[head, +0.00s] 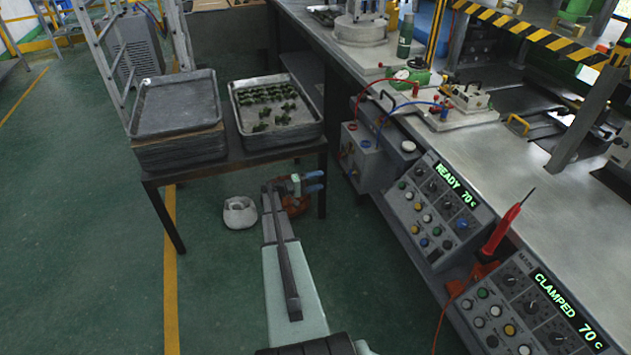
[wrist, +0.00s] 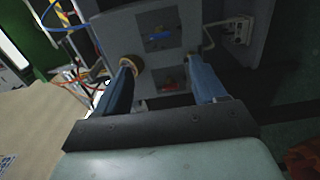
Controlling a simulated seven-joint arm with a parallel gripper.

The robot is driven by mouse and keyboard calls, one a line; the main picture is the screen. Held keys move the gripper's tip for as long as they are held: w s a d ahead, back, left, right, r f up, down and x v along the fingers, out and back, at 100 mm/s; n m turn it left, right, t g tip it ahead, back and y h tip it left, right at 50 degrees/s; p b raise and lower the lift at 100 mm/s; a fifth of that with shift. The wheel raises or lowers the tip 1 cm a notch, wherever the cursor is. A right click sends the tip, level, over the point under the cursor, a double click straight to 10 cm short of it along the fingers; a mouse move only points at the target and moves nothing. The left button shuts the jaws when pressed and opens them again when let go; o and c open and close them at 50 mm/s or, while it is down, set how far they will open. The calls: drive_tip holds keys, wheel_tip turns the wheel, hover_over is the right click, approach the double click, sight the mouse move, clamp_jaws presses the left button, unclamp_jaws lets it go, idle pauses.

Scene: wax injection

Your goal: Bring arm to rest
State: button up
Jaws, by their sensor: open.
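My gripper (head: 316,181) is at the end of my arm, low beside the right front leg of the small table. In the wrist view its two blue fingers stand wide apart (wrist: 162,75), with nothing held between them. A grey box (wrist: 160,50) with dark square recesses and a brass-coloured fitting is in front of and beyond the fingers. In the head view a grey box (head: 362,160) with red and blue hoses hangs at the bench side, to the right of my gripper.
The small table carries a stack of empty trays (head: 178,105) and a tray of green parts (head: 252,137). A white object (head: 239,212) is on the floor left of my arm. Control panels reading READY (head: 432,215) and CLAMPED (head: 530,310) line the bench. Floor at left is clear.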

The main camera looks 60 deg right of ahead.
idle(0.4)
drive_tip(key=s+a+f+n+t+y, duration=0.1)
drive_tip(key=s+a+f+t+y, duration=0.2)
drive_tip(key=a+f, duration=0.4)
drive_tip(key=s+a+f+n+t+y, duration=0.15)
drive_tip(key=a+f+y, duration=0.35)
drive_tip(key=a, duration=0.5)
drive_tip(key=a+f+t+y, duration=0.2)
drive_tip(key=a, duration=0.8)
drive_tip(key=a+f+t+y, duration=0.1)
drive_tip(key=a+f+y, duration=0.1)
drive_tip(key=a, duration=0.8)
drive_tip(key=s+a+y, duration=0.2)
drive_tip(key=a+y, duration=0.1)
drive_tip(key=a, duration=1.9)
drive_tip(key=s+a+n+h, duration=0.1)
drive_tip(key=s+a+n, duration=0.2)
drive_tip(key=s+a, duration=0.2)
drive_tip(key=s+a+n+g+h, duration=0.1)
drive_tip(key=s+a+n, duration=0.2)
drive_tip(key=a, duration=0.9)
drive_tip(key=shift+s+a+n, duration=0.2)
drive_tip(key=shift+s+n, duration=0.15)
drive_tip(key=shift+s, duration=0.7)
drive_tip(key=shift+g, duration=0.25)
